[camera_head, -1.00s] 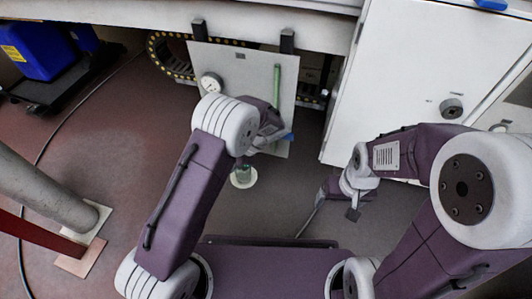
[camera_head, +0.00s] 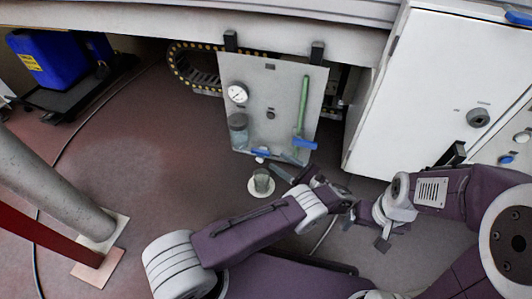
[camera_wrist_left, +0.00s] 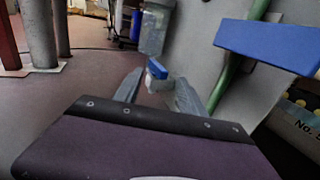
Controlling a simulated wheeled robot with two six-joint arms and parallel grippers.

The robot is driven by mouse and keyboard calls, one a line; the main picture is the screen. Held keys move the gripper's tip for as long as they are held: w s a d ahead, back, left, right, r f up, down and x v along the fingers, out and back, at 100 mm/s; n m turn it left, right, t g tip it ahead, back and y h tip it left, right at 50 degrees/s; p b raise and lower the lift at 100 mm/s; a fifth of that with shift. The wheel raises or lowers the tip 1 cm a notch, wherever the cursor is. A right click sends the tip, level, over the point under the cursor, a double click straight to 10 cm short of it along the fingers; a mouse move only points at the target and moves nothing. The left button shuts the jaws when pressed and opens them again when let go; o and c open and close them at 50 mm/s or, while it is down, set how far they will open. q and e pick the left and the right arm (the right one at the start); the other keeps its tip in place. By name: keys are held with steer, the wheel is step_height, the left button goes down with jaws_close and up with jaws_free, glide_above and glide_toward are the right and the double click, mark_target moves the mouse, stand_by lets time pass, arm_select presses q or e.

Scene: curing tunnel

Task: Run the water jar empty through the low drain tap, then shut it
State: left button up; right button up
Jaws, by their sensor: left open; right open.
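The water jar (camera_head: 238,130) is a clear grey cylinder on the upright panel, below a round gauge; it also shows at the top of the left wrist view (camera_wrist_left: 155,32). The low drain tap (camera_head: 260,154) has a blue handle and a white body near the panel's bottom edge. In the left wrist view the tap (camera_wrist_left: 157,72) appears beyond and between my left fingertips. My left gripper (camera_head: 284,166) is open, just right of the tap; contact cannot be told. My right gripper (camera_head: 347,213) is open and empty, partly hidden, away from the panel. The water level is unclear.
A clear beaker (camera_head: 261,181) stands on a white disc on the floor below the tap. A white cabinet (camera_head: 430,90) stands right. A grey post (camera_head: 60,190) stands left; floor between is clear.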

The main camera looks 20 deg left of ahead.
mark_target(267, 154)
arm_select(q)
steer(key=b+x, duration=0.1)
steer(key=x, duration=0.5)
steer(key=shift+a+f+b, duration=0.1)
steer(key=shift+a+b, duration=0.15)
steer(key=shift+b, duration=0.15)
steer(key=shift+w+a, duration=0.25)
steer(key=shift+a, duration=0.1)
